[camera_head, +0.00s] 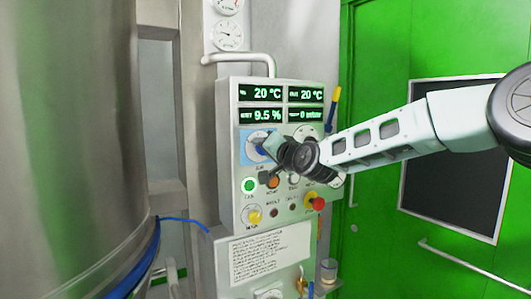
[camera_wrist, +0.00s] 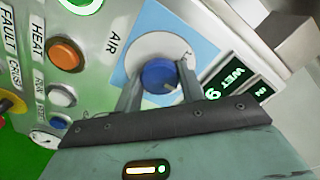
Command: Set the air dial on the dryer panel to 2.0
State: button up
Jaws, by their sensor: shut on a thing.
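The dryer panel (camera_head: 228,180) is a light grey upright box with green displays at its top. The air dial (camera_wrist: 159,76) is a blue knob on a round white scale with a light blue backing, beside the label AIR in the wrist view. My gripper (camera_wrist: 158,84) is shut on the air dial, one finger on each side of it. In the head view my gripper (camera_head: 268,148) reaches the panel from the right and covers much of the dial. The scale's figures and the dial's setting cannot be read.
A lit green button (camera_head: 249,184), an orange heat button (camera_wrist: 65,53) and a red-topped knob (camera_head: 318,203) sit close by. A handrail (camera_head: 240,58) runs above the panel. A large steel vessel (camera_head: 70,130) stands left, a green door (camera_head: 380,200) right.

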dwell(0.3)
jog(key=o, duration=1)
jog(key=shift+c, duration=0.2)
jog(key=shift+d, duration=0.1)
jog(key=b+v, duration=0.4)
jog(key=v, duration=1.3)
jog(key=shift+b, duration=0.4)
jog(key=shift+s+d, duration=0.1)
jog(key=shift+s, duration=0.05)
